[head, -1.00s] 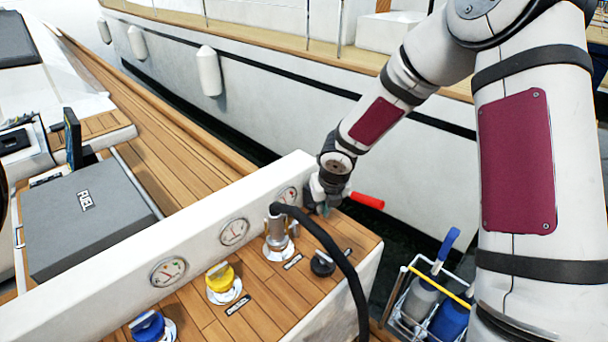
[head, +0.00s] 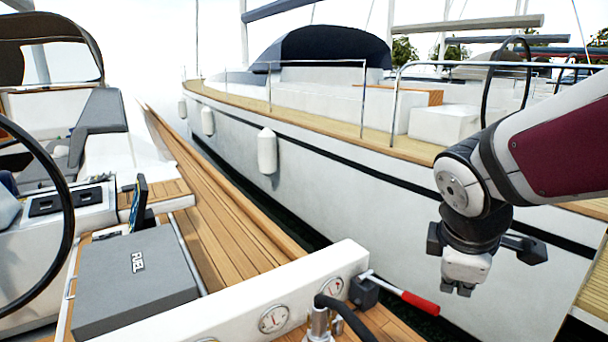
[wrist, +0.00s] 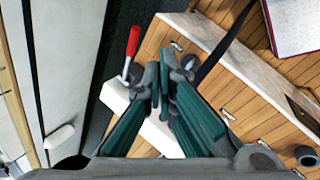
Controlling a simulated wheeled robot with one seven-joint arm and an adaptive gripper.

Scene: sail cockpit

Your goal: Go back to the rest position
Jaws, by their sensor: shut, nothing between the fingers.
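My gripper (head: 466,286) hangs at the right of the head view, pointing down, apart from the cockpit coaming and in front of the neighbouring boat's hull. In the wrist view its green fingers (wrist: 158,100) come together at the tips, shut with nothing between them. Below and to its left in the head view is a lever with a red handle (head: 420,303) at the end of the white gauge panel (head: 240,312). The red handle also shows in the wrist view (wrist: 133,41), left of the fingertips.
A hose (head: 345,314) rises from a deck fitting (head: 319,325) beside the gauges. A grey FUEL box (head: 135,285) and a steering wheel (head: 65,190) are at the left. The white boat (head: 330,195) lies behind my arm. Open air surrounds my gripper.

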